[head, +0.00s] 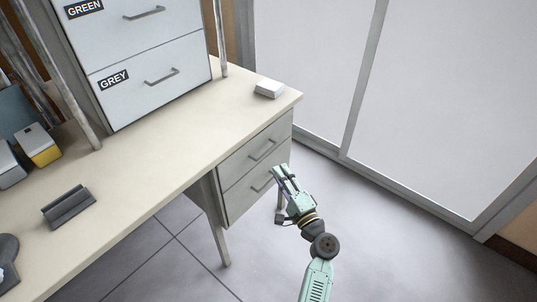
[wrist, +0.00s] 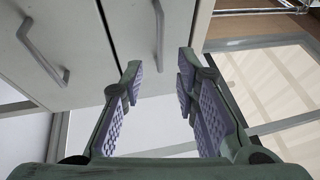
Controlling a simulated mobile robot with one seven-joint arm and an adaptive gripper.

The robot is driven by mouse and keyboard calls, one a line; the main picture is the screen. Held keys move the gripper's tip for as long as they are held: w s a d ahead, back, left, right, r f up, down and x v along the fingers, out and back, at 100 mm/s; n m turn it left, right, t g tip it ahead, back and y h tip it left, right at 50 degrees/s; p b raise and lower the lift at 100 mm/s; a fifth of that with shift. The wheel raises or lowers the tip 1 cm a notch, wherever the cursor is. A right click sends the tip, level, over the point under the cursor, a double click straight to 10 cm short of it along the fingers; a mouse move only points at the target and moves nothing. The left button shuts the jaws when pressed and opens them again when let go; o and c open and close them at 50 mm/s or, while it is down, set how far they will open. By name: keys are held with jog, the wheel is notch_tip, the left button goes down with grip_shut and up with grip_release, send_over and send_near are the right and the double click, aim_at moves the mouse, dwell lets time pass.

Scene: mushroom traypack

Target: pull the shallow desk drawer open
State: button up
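The desk has two grey drawers under its right end. The upper drawer (head: 240,158) and the lower drawer (head: 241,198) each have a bar handle, and both look shut. My gripper (head: 284,169) is in front of these drawers, near the lower handle in the head view. In the wrist view my gripper (wrist: 160,68) is open and empty, with purple pads apart. One handle (wrist: 159,35) stands ahead, between the fingertip directions, and the gripper is not around it. The other handle (wrist: 40,52) is farther left, across a dark seam.
The beige desktop (head: 170,135) carries a white box (head: 269,88), a dark grey holder (head: 68,206) and a cabinet with drawers labelled GREEN and GREY (head: 150,75). A glass partition (head: 420,110) stands at the right. The floor (head: 400,250) around my arm is clear.

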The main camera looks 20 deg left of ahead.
jog(key=p+x, duration=0.2)
jog(key=x, duration=0.6)
jog(key=shift+w+a, duration=0.15)
jog(key=shift+a, duration=0.05)
jog(key=shift+c, duration=0.5)
grip_shut()
